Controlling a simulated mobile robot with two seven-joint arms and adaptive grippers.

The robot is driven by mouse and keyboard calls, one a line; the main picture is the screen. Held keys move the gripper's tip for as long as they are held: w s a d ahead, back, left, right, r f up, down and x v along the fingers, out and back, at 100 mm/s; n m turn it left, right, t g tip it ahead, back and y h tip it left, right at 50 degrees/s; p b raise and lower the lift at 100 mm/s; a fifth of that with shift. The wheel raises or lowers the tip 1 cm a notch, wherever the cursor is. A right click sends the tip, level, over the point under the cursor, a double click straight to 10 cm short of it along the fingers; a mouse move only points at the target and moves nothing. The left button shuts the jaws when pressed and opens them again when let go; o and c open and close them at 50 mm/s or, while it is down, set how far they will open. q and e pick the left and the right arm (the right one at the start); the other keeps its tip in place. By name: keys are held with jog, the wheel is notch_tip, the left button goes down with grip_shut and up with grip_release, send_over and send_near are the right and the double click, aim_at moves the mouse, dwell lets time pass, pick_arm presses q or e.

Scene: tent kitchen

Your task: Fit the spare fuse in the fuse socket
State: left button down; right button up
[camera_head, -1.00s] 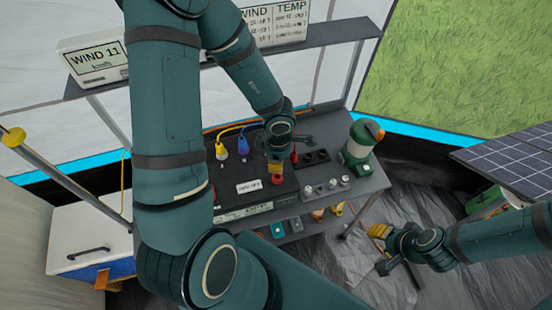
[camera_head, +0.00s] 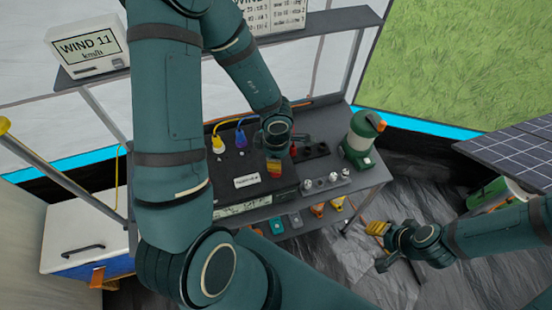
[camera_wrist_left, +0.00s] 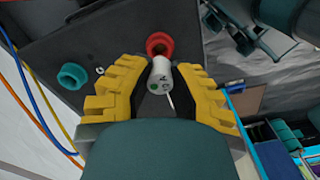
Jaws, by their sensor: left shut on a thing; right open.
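My left gripper (camera_wrist_left: 160,95) is shut on the spare fuse (camera_wrist_left: 160,76), a pale cylinder with a dark mark and a green dot on its near end. In the left wrist view a red ring-shaped socket (camera_wrist_left: 160,41) lies just beyond the fuse on a dark panel. The fuse overlaps the ring's lower edge; I cannot tell whether it has entered. A teal ring-shaped socket (camera_wrist_left: 72,76) is to the left. In the head view the left gripper (camera_head: 274,168) is over the right part of the dark box, hiding the fuse. My right gripper (camera_head: 373,244) is open and empty, right of the bench.
The dark box (camera_head: 225,183) has yellow and purple plugs on top. Right of it are a black socket strip (camera_head: 311,151), a grey strip with knobs (camera_head: 325,183) and a green lantern (camera_head: 361,138). A shelf (camera_head: 340,22) crosses above. Floor shows around the right gripper.

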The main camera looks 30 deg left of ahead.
pick_arm(q)
jog(key=shift+p, duration=1.05)
dwell(1.3)
jog(key=shift+f+b, duration=0.9)
jog(key=shift+f, duration=0.65)
dwell(0.4)
jog(key=c, duration=0.9)
grip_release()
jog(key=shift+r, duration=0.1)
notch_tip(320, 180, up, 12)
